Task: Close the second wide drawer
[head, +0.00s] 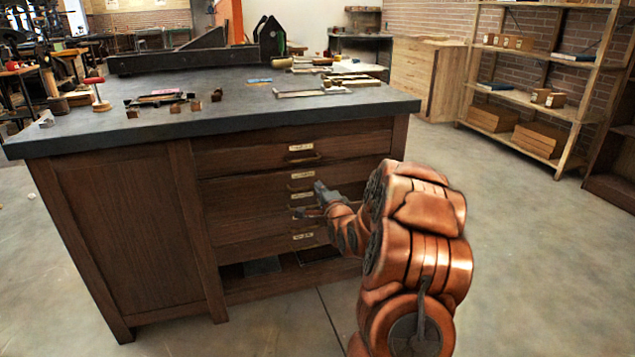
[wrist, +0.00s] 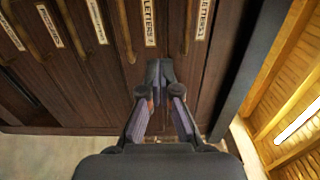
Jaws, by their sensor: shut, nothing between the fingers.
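The dark wooden cabinet (head: 115,235) has a stack of wide drawers with pale labels and handles. The second wide drawer (head: 245,190) is below the top one (head: 240,150); I cannot tell for sure how far it stands out. My gripper (head: 320,190) is shut and empty, in front of the drawer stack near the second label. In the wrist view, my gripper's fingertips (wrist: 158,72) are together, just below the end of the second label (wrist: 150,22), which starts with "LETTERS". The fingers and arm hide part of the fronts; contact cannot be told.
The cabinet's dark worktop (head: 240,115) overhangs the drawers and carries small tools and metal parts. An open shelf space (head: 262,267) is under the drawers. Wooden shelving (head: 540,95) stands at the back right. The floor (head: 530,250) to the right is clear.

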